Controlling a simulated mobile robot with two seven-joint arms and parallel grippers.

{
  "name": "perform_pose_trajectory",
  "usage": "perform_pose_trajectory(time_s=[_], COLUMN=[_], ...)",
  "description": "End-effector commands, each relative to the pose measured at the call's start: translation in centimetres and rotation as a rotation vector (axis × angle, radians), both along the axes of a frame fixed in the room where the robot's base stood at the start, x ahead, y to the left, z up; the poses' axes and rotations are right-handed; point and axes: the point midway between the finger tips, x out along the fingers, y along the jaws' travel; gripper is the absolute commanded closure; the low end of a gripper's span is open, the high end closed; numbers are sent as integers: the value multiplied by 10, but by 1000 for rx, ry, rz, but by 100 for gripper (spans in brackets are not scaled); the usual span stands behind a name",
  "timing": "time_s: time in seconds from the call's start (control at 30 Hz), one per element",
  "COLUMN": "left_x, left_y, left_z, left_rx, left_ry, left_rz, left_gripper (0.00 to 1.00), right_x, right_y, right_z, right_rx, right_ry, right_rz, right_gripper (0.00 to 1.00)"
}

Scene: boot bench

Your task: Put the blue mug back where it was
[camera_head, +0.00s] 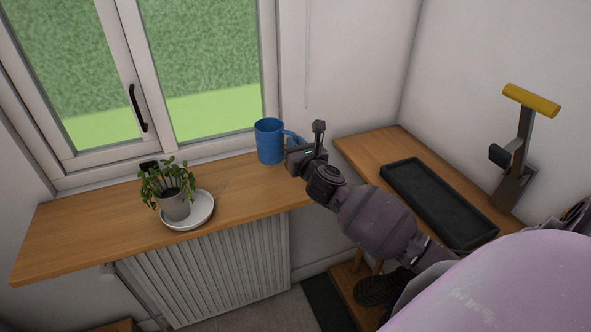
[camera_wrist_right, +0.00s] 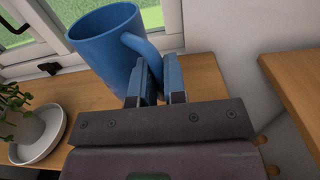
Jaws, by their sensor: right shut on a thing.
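The blue mug (camera_head: 269,141) is upright at the right end of the wooden windowsill (camera_head: 110,214), close to the window. I cannot tell whether its base touches the sill. My right gripper (camera_head: 297,147) is at the mug's right side and is shut on its handle. In the right wrist view, the two fingers (camera_wrist_right: 153,82) close around the handle of the mug (camera_wrist_right: 106,42). My left gripper is not in view.
A potted plant (camera_head: 173,204) stands on a white saucer (camera_head: 209,211) left of the mug, with bare sill between. A bench (camera_head: 366,149) with a black tray (camera_head: 437,203) is at the right, near a yellow-handled post (camera_head: 530,100).

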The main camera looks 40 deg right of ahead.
Motion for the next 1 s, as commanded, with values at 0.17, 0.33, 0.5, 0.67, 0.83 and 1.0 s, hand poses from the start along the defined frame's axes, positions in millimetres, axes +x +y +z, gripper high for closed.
perform_pose_trajectory(time_s=[0.17,0.33,0.5,0.67,0.83,1.0], left_x=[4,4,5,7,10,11], left_y=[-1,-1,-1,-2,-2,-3], left_z=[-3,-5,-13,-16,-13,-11], left_rx=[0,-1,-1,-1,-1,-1], left_ry=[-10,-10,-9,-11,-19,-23], left_rz=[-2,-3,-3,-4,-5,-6], left_gripper=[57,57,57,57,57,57], right_x=[0,0,0,0,0,0], right_y=[0,0,0,0,0,0], right_z=[-24,-32,-56,-70,-71,-71], right_rx=[2,0,3,0,0,0], right_ry=[-1,-1,-1,-1,-2,-2], right_rz=[1,0,-1,1,2,2], right_gripper=[100,100,100,100,100,100])
